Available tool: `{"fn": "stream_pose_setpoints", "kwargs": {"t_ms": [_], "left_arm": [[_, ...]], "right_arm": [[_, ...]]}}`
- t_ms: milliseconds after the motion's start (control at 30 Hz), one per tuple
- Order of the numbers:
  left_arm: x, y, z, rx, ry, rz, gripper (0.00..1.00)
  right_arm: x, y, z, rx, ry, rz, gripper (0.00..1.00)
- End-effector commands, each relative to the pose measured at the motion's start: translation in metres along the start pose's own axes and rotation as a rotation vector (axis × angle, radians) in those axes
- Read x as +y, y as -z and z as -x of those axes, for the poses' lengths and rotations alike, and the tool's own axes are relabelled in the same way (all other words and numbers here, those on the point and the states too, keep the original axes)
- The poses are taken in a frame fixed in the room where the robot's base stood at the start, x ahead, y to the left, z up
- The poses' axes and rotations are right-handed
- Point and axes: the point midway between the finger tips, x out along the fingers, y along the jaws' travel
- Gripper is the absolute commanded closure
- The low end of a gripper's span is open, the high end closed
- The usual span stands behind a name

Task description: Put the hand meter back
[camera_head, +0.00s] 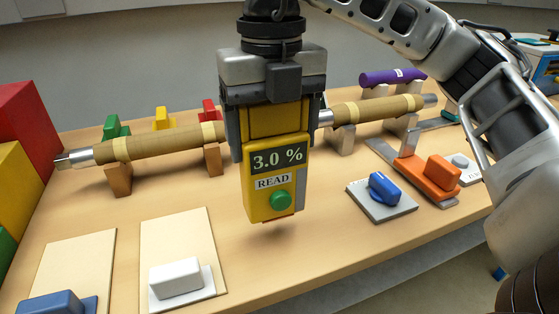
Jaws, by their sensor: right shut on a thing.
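The hand meter (272,185) is a yellow box with a dark display reading "3.0 %", a "READ" label and a green button. My right gripper (272,120) comes down from above and is shut on the meter's upper part. The meter hangs upright in front of the wrapped bars, and a shadow under it suggests it is just above the table (330,250). The gripper hides part of the bar behind it. My left gripper is not in view.
A blue knob on a grey plate (383,190) and an orange block (442,172) are at right. Pale boards (180,232) lie front left. Coloured boxes (28,130) stand at far left. A purple roll (392,77) is behind.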

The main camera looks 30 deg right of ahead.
Motion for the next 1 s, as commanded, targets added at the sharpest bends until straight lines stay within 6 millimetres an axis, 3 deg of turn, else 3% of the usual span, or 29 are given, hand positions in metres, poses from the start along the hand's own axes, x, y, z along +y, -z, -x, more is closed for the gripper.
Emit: {"fn": "stream_pose_setpoints", "kwargs": {"t_ms": [367, 533, 967, 1000], "left_arm": [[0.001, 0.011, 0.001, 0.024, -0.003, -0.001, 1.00], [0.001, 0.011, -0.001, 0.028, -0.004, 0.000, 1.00], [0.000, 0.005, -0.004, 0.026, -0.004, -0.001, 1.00], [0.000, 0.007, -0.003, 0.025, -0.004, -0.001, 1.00]], "right_arm": [[-0.017, -0.017, -0.028, 0.000, 0.000, -0.002, 0.73], [-0.016, -0.017, -0.054, 0.000, 0.000, 0.000, 0.73], [-0.015, -0.017, -0.062, -0.002, -0.003, 0.001, 0.73], [-0.015, -0.017, -0.060, -0.002, -0.002, 0.001, 0.11]]}}
